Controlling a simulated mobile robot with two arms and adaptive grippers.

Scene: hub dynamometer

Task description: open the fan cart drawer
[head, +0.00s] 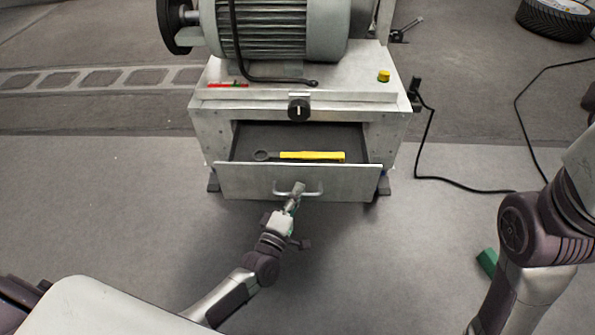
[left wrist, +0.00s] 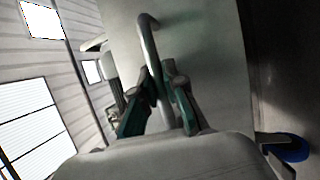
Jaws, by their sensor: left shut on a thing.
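The fan cart (head: 240,128) is a grey metal box with a large motor on top. Its drawer (head: 240,181) stands pulled out at the front, and the dark inside shows. A wrench with a yellow handle (head: 312,156) lies in the drawer. My left gripper (head: 296,190) is shut on the drawer's bar handle (head: 314,193). In the left wrist view the handle (left wrist: 150,55) runs between the two green-padded fingers (left wrist: 160,105). My right arm shows at the right edge, but its gripper is out of view.
The motor (head: 285,30) sits on the cart top with a yellow button (head: 384,76) and a black knob (head: 299,107) nearby. A black cable (head: 450,183) lies on the floor at right. A green block (head: 487,262) lies near my right arm. A tyre (head: 556,20) is at the back right.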

